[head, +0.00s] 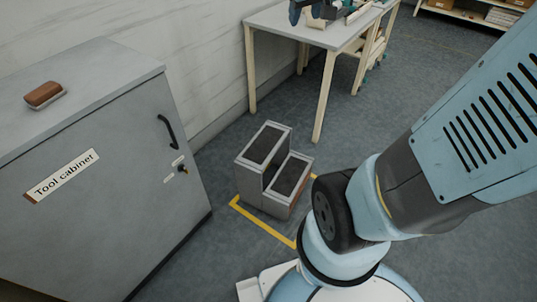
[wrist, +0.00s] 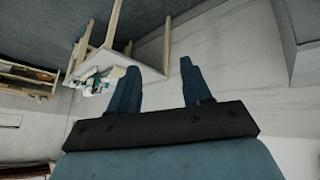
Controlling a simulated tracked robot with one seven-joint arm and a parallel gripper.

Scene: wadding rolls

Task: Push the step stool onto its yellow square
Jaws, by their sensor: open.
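The step stool (head: 269,172) is grey with two dark treads and stands upright on the floor between the tool cabinet and the table. The yellow square (head: 262,226) is an outline on the floor. Its near and left edges show in front of the stool, and a bit shows to the right; the stool and my arm hide the rest. I cannot tell whether the stool lies wholly inside it. My gripper (wrist: 157,85) is open and empty in the wrist view, its fingers apart. The stool does not show in that view, and the gripper is outside the head view.
A grey tool cabinet (head: 105,195) stands at the left, with a brown brush-like object (head: 44,95) on top. A white table (head: 318,32) stands against the wall behind the stool, also in the wrist view (wrist: 120,60). A shelf (head: 480,12) is at the back right.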

